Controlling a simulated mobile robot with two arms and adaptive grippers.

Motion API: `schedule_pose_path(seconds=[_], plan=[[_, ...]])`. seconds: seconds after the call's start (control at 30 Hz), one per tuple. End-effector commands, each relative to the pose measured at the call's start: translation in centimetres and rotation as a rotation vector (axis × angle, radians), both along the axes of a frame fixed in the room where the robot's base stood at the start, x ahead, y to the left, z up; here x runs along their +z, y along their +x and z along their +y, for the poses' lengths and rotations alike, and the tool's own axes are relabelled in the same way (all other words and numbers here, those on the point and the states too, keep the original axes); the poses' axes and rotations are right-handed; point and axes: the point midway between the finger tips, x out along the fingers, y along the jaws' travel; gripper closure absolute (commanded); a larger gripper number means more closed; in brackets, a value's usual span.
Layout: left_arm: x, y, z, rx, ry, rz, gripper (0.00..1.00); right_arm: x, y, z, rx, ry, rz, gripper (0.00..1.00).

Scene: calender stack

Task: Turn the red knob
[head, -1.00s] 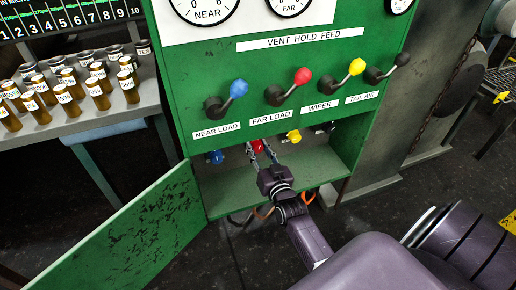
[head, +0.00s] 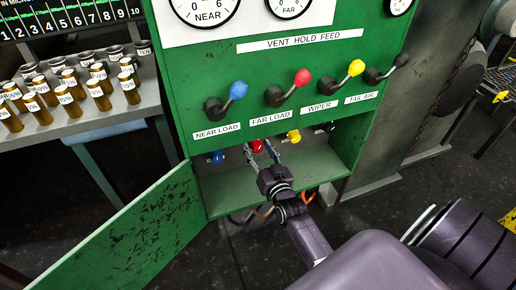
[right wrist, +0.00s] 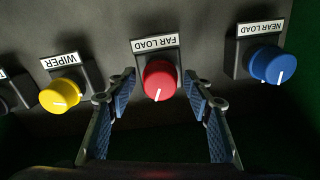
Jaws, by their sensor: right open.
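The red knob (head: 257,146) sits inside the open lower compartment of the green cabinet, under the lever panel. The right wrist view shows it (right wrist: 158,80) below an upside-down FAR LOAD label, its white mark pointing down and slightly left in the picture. My right gripper (head: 263,153) reaches in from the front. Its two fingers are open, one on each side of the red knob in the right wrist view (right wrist: 158,97), with visible gaps between fingers and knob. My left gripper is out of view.
A blue knob (right wrist: 267,64) and a yellow knob (right wrist: 60,96) flank the red one. Levers with coloured balls, including a red one (head: 303,77), stand above. The green door (head: 130,235) hangs open at left. Several bottles stand on a bench.

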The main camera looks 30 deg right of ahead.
Motion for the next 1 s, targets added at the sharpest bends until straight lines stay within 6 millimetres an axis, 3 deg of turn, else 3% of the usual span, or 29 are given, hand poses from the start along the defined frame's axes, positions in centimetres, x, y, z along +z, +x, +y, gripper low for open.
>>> schedule_pose_path(seconds=[0.27, 0.7, 1.0], plan=[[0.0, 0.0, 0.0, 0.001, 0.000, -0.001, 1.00, -0.1, -2.0, 0.5, -0.001, 0.001, 0.001, 0.53], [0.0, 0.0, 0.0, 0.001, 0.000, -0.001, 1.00, -0.1, -9.9, 2.4, 0.000, 0.000, 0.002, 0.53], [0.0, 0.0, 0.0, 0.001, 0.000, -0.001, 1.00, 0.0, -11.7, 2.8, 0.000, 0.000, 0.000, 0.53]])
